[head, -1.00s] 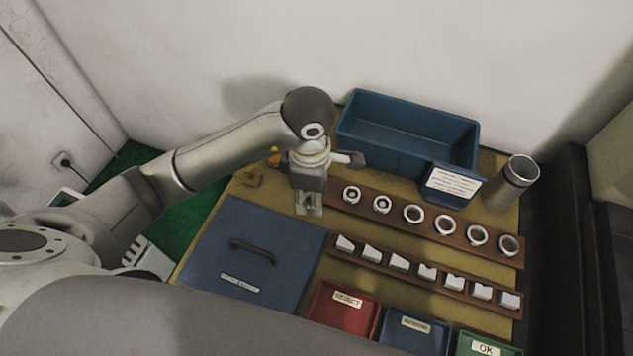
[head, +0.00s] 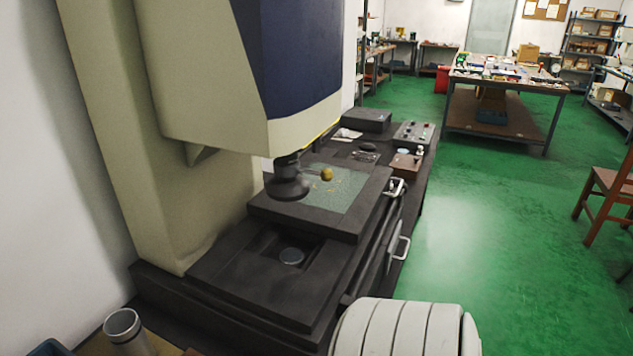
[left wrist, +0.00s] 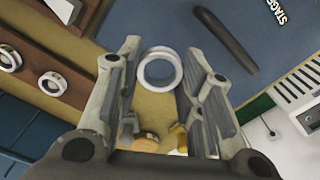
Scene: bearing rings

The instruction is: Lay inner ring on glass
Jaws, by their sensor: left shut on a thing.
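In the left wrist view my left gripper (left wrist: 162,55) is shut on a pale metal ring (left wrist: 144,70), held between its two fingers with the open hole facing the camera. The tan tabletop shows below it. In the head view a dark machine carries a stage with a speckled grey-green glass-like plate (head: 341,187) beneath a dark lens (head: 288,182). I cannot tell which of these is the glass. The left gripper is outside the head view. My right gripper is in neither view.
A yellow knob-like thing (head: 327,174) is over the plate. A metal cup (head: 122,326) stands at the lower left. In the left wrist view, other rings (left wrist: 52,84) lie on a brown rack, and a blue lid (left wrist: 185,20) has a dark handle.

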